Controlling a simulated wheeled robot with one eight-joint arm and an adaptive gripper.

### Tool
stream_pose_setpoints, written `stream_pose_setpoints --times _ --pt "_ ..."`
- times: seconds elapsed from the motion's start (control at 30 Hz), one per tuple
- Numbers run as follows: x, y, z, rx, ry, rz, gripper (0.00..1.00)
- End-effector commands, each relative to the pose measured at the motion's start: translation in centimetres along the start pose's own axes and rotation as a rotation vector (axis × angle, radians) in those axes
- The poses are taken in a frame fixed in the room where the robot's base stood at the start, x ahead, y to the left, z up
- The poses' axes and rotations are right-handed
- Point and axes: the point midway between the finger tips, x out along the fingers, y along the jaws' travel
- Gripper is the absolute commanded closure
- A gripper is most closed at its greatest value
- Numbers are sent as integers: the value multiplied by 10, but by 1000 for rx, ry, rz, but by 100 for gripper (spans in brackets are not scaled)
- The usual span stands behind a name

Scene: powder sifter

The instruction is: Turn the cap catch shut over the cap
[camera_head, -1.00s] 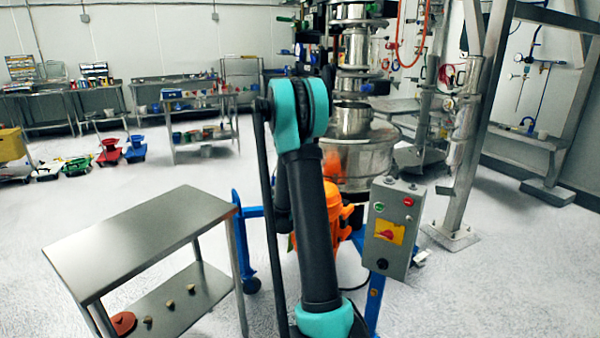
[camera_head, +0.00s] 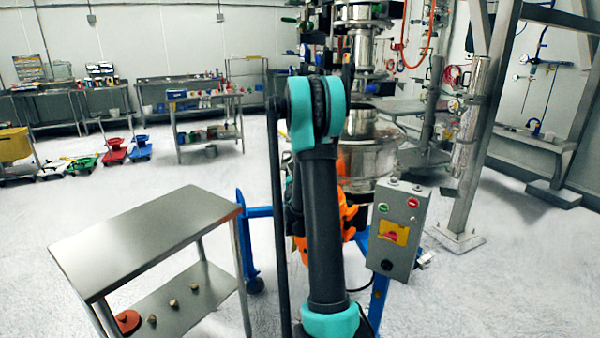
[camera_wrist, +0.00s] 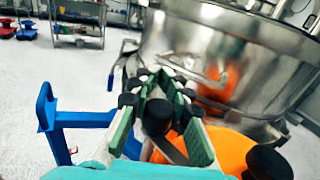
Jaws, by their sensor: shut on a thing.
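In the wrist view my gripper (camera_wrist: 157,92) has its green-padded fingers closed in beside the shiny steel sifter drum (camera_wrist: 215,45). A dark round knob (camera_wrist: 157,117) shows between the fingers, with a thin metal strip near it. I cannot tell whether this knob belongs to the cap catch. The cap and the rest of the catch cannot be made out. In the head view the sifter (camera_head: 368,160) stands behind my arm, which hides my gripper and part of the orange motor (camera_head: 348,215).
A grey control box (camera_head: 395,232) stands right of my arm. A bare steel table (camera_head: 145,240) is at the left, with a blue frame (camera_head: 242,240) beside it. In the wrist view an orange body (camera_wrist: 225,145) lies close at the right. Open floor is at the far left.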

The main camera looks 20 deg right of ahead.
Motion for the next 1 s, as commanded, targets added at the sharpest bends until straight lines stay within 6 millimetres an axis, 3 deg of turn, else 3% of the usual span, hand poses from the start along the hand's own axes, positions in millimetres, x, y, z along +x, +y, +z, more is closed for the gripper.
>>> stream_pose_setpoints --times 0.03,0.2,0.57,0.67,1.0 --pt "0 0 0 0 0 0 80" --pt "0 0 0 0 0 -1 61" --pt "-4 0 0 0 0 -1 61" --pt "-15 0 0 0 0 0 61" --pt "-83 1 0 0 0 0 61"
